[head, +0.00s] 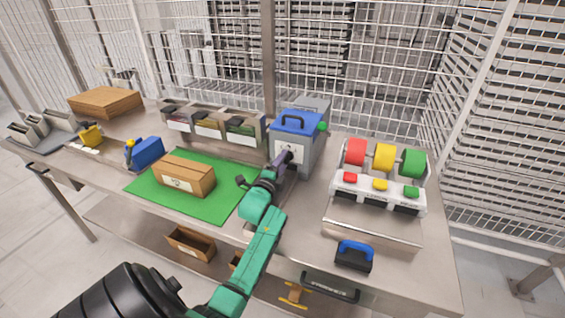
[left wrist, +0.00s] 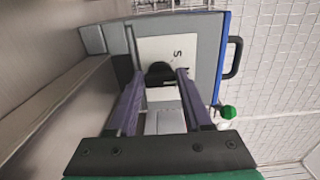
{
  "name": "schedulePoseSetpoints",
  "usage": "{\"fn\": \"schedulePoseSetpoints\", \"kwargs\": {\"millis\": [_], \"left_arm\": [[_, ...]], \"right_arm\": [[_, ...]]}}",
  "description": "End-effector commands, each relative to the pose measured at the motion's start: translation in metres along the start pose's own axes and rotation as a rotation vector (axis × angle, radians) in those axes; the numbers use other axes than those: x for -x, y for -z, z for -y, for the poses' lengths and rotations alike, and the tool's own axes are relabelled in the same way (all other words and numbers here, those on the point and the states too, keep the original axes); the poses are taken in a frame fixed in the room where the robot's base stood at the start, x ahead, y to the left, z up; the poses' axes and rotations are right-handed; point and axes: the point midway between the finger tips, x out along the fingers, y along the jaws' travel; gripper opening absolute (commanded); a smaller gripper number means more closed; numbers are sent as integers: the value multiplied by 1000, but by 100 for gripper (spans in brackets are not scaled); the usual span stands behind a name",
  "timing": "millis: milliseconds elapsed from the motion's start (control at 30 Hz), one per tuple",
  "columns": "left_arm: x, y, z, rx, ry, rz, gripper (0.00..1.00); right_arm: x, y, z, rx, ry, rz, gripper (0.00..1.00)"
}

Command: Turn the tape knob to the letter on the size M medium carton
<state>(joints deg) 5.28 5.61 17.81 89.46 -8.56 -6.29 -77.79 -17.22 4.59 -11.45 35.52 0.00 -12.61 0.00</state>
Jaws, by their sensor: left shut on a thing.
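A grey tape machine (head: 310,151) with a blue lid and handle stands at the back middle of the table. Its front carries a white plate (left wrist: 184,50) that shows a letter S in the left wrist view. A dark knob (left wrist: 159,70) sits on that plate. My left gripper (head: 284,160) reaches the machine's front, and its purple fingers (left wrist: 160,76) are shut on the knob from both sides. The knob's pointer is hard to make out. A brown carton (head: 186,174) lies on a green mat (head: 226,196) left of the gripper; its label is too small to read. My right gripper is out of view.
A tape rack (head: 378,195) with red, yellow and green rolls stands to the right. A blue-handled black tool (head: 354,256) lies near the front edge. A blue dispenser (head: 147,152) and a flat carton (head: 105,102) are at the left. Wire fencing rises behind.

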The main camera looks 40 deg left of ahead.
Motion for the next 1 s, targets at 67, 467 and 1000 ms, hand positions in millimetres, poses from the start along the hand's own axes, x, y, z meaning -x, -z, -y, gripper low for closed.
{"fn": "schedulePoseSetpoints", "kwargs": {"millis": [67, 467, 1000], "left_arm": [[0, 0, -2, 2, -4, 0, 0], [0, 0, -2, 1, -3, 0, 80], [63, 0, -5, -1, -5, 0, 80]], "right_arm": [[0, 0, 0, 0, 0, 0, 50], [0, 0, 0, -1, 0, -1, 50], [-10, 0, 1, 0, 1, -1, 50]]}}
